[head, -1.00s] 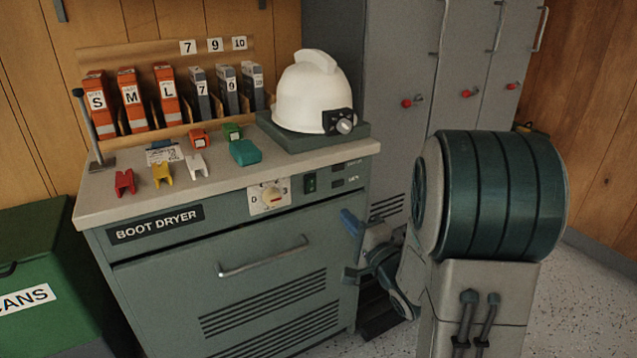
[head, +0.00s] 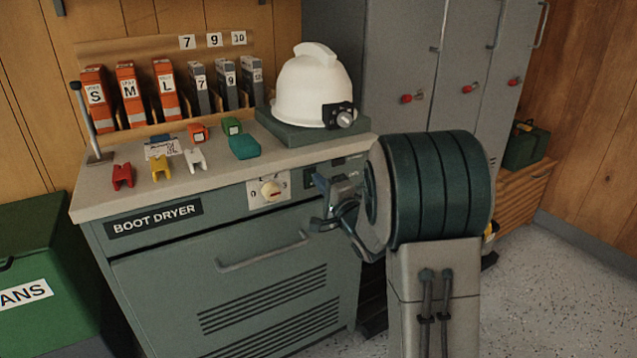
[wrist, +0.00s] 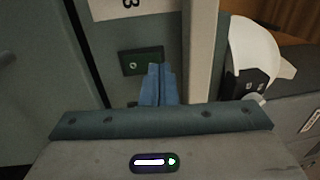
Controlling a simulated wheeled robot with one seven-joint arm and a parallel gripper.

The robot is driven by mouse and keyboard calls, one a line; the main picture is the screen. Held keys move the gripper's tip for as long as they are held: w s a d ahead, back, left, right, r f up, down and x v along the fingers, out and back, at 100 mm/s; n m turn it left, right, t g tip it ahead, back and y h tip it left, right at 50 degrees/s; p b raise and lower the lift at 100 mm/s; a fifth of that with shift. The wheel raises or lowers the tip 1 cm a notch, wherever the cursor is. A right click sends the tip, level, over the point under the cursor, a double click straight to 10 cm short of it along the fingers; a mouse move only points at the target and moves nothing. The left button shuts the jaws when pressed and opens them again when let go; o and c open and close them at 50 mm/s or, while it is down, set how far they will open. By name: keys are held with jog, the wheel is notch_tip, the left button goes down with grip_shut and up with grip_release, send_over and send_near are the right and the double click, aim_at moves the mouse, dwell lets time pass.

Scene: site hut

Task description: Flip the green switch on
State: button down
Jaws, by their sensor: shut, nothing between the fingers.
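The green switch sits on a dark plate on the boot dryer's front panel, right of the dial. In the head view the switch (head: 309,177) is mostly hidden by my fingertips. In the wrist view the dark green switch plate (wrist: 142,58) shows just beyond the fingers, with a small pale mark on it. My gripper (head: 319,182) is shut and empty. Its blue fingertips (wrist: 158,70) overlap the plate's lower right part in the wrist view. I cannot tell whether they touch it, or which way the switch is tipped.
The dial (head: 270,191) is left of the switch. The boot dryer's handle (head: 262,251) sticks out below. The dryer top holds a white helmet (head: 312,92) and several small coloured pieces.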

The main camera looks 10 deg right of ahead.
jog(key=shift+x, duration=0.8)
jog(key=shift+w+r+p, duration=0.2)
jog(key=shift+r+p, duration=0.2)
jog(key=shift+p, duration=0.45)
jog(key=r+p+v, duration=0.1)
jog(key=r+v, duration=0.1)
jog(key=v, duration=1.1)
jog(key=shift+s+r, duration=0.3)
jog(key=shift+s, duration=0.15)
jog(key=shift+d+g, duration=0.1)
jog(key=shift+g, duration=0.2)
